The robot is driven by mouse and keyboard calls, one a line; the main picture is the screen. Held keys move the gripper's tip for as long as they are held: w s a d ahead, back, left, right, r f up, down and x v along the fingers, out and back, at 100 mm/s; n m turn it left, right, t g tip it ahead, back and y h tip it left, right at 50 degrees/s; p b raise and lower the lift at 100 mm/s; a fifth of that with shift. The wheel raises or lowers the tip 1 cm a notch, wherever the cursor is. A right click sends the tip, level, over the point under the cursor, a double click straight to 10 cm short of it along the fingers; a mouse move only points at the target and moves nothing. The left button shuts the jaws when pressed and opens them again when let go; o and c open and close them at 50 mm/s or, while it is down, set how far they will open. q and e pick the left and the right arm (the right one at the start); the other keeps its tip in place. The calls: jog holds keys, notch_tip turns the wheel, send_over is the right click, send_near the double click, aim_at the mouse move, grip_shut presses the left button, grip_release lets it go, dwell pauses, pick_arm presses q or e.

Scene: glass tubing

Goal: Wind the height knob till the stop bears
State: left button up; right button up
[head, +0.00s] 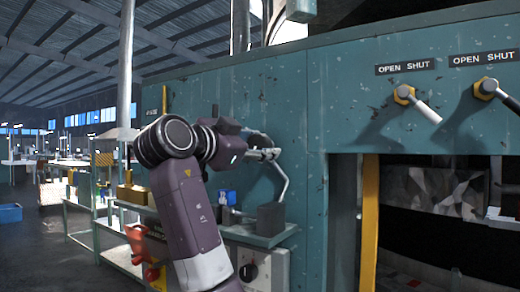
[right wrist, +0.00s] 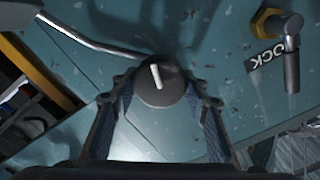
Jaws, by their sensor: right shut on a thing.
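The height knob (right wrist: 158,86) is a dark round knob with a white pointer bar on its face, tilted a little from upright in the right wrist view. My right gripper (right wrist: 160,90) is shut on it, one finger on each side. In the head view my right gripper (head: 262,153) is at the teal panel, where the knob is hard to make out behind it. A bent metal rod (right wrist: 90,42) runs close to the knob; it also shows in the head view (head: 284,182). I cannot make out a stop. My left gripper is not in view.
A lever on a yellow hex nut (right wrist: 290,50) sits beside a partly hidden label ending in "OCK". Two levers, one on a yellow nut (head: 403,94), sit under "OPEN SHUT" labels. A shelf (head: 262,238) juts out below my right gripper. A dark opening lies at right.

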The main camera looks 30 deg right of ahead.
jog(key=shift+r+m, duration=0.1)
jog(key=shift+m, duration=0.4)
jog(key=o, duration=1.2)
jog(key=shift+c, duration=0.2)
jog(key=v, duration=1.2)
jog(key=shift+c, duration=0.2)
